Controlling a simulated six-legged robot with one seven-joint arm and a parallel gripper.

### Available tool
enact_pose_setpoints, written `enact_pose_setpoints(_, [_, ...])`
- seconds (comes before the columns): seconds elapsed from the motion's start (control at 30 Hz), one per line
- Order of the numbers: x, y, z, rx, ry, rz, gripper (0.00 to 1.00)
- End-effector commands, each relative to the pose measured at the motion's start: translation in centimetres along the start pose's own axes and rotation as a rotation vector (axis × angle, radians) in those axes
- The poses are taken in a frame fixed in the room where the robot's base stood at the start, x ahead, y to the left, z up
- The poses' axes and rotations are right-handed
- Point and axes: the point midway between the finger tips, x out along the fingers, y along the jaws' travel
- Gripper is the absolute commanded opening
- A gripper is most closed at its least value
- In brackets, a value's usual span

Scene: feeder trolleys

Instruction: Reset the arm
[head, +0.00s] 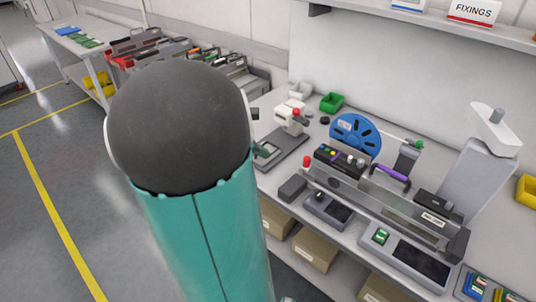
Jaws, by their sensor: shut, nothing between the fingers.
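My own arm fills the left middle of the head view, with a dark rounded joint above a teal link. My gripper is not in view; I cannot make out its fingers, and the arm hides what lies behind it. A small dark green piece (264,151) shows at the arm's right edge, over the grey base plate of a bench device (286,147). I cannot tell what it belongs to.
A workbench on the right carries a blue reel (355,134), a long grey feeder (385,199), a green bin (332,103) and a grey column device (473,178). Cardboard boxes (315,249) sit below. A trolley (150,50) stands behind. Open floor (45,180) lies left.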

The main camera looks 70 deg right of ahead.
Motion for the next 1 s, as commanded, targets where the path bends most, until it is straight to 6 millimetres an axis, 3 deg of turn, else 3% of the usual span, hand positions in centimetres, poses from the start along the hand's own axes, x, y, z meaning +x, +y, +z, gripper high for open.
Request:
enact_pose_setpoints(0.57, [-0.1, -0.1, -0.1, 0.000, 0.001, 0.001, 0.00])
enact_pose_setpoints(0.67, [-0.9, -0.1, -0.7, 0.022, 0.021, 0.018, 0.00])
enact_pose_setpoints(0.77, [-3.7, -0.3, -2.8, 0.094, 0.091, 0.069, 0.00])
enact_pose_setpoints(0.87, [-8.3, -1.2, -6.2, 0.214, 0.221, 0.135, 0.00])
enact_pose_setpoints(1.0, [-15.6, -4.1, -11.4, 0.392, 0.455, 0.192, 0.00])
